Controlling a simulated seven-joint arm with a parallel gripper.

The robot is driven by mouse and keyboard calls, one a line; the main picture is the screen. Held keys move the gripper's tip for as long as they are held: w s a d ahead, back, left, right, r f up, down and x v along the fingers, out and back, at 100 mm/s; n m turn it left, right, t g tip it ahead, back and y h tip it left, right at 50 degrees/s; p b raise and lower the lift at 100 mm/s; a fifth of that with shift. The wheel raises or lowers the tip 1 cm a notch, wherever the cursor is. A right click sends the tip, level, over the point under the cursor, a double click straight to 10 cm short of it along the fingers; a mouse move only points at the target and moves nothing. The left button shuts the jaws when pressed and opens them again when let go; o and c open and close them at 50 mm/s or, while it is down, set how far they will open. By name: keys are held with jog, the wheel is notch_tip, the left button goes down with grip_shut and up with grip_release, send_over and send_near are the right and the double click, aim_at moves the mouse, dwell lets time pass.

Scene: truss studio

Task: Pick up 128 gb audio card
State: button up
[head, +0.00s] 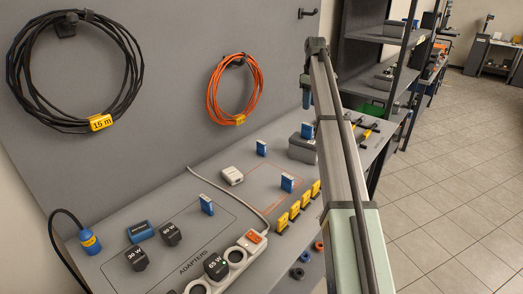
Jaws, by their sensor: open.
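Several small blue cards stand upright on the grey bench: one at the back (262,148), one in the middle (287,183) and one at the front left (206,204). Another blue card (308,130) shows at the grey box on the right. Their labels are too small to read, so I cannot tell which is the 128 gb audio card. My arm rises from the lower right. My gripper (307,97) shows only in part beside the arm's far end, above the grey box, mostly hidden by the arm. I see no card held in it.
A power strip (212,270) with a plugged-in adapter lies at the front, its cable crossing the bench (165,208). Black adapters (170,233), a white device (232,175), yellow tags (295,209) and a grey box (302,149) stand around. Coiled cables (235,90) hang on the wall.

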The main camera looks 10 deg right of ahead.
dwell(0.4)
jog(key=m+t+y, duration=0.1)
jog(key=t+y, duration=0.2)
send_over(260, 154)
jog(key=f, duration=1.7)
jog(key=shift+s+d+f, duration=0.1)
jog(key=shift+s+d, duration=0.2)
jog(key=shift+d, duration=0.1)
jog(key=shift+t, duration=0.3)
jog(key=shift+d+x, duration=0.2)
jog(key=shift+x, duration=1.1)
jog(key=shift+d+x, duration=0.15)
jog(key=shift+x, duration=1.2)
jog(key=shift+c, duration=0.4)
